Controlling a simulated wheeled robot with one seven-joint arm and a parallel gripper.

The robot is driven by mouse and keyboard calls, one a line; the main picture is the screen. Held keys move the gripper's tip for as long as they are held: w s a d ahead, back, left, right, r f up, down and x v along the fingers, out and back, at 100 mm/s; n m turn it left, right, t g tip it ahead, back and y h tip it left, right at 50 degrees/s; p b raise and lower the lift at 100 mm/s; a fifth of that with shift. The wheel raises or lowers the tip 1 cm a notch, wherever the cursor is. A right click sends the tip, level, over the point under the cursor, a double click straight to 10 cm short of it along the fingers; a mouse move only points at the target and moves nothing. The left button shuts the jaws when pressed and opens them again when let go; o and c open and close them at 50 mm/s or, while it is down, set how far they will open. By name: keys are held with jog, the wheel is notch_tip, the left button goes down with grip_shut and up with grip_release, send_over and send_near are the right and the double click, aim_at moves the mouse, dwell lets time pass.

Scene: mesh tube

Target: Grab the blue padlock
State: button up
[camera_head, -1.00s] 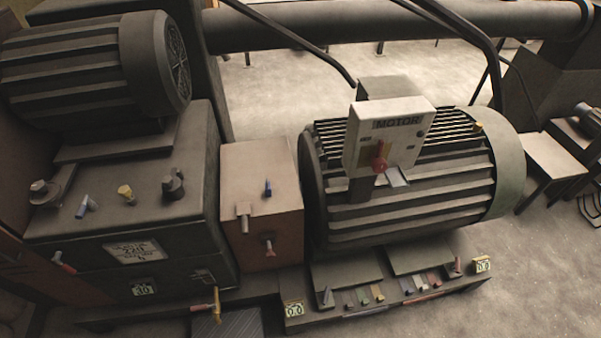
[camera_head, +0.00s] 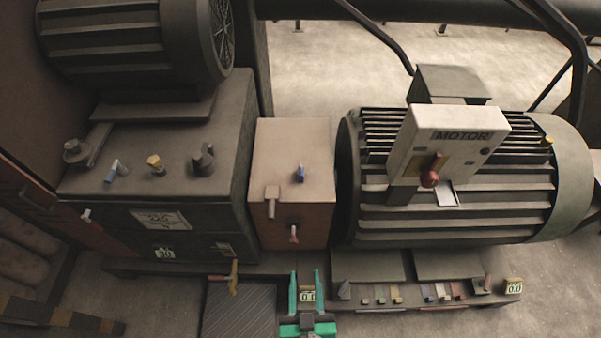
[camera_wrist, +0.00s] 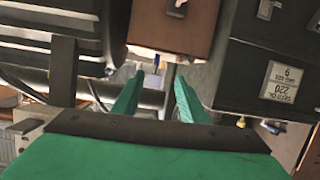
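A small blue piece (camera_head: 428,293) stands in a row of small coloured pieces on the motor's base ledge in the head view. It may be the blue padlock, but it is too small to tell its shape. My gripper (camera_head: 305,272) is low in the middle of the head view, left of that row, with green fingers apart and nothing between them. In the wrist view, my gripper (camera_wrist: 160,75) is open too. A small blue thing (camera_wrist: 153,82) shows beyond and between the fingers there, apart from them. I cannot tell whether it is the same piece.
The motor (camera_head: 460,190) with its white switch box (camera_head: 440,150) stands above the ledge.

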jog(key=w+d+r+x, duration=0.1)
jog(key=r+x, duration=0.1)
jog(key=x, duration=1.1)
jog(key=m+g+h, duration=0.1)
jog(key=m, duration=0.1)
send_near(301, 175)
jog(key=x, duration=1)
grip_shut()
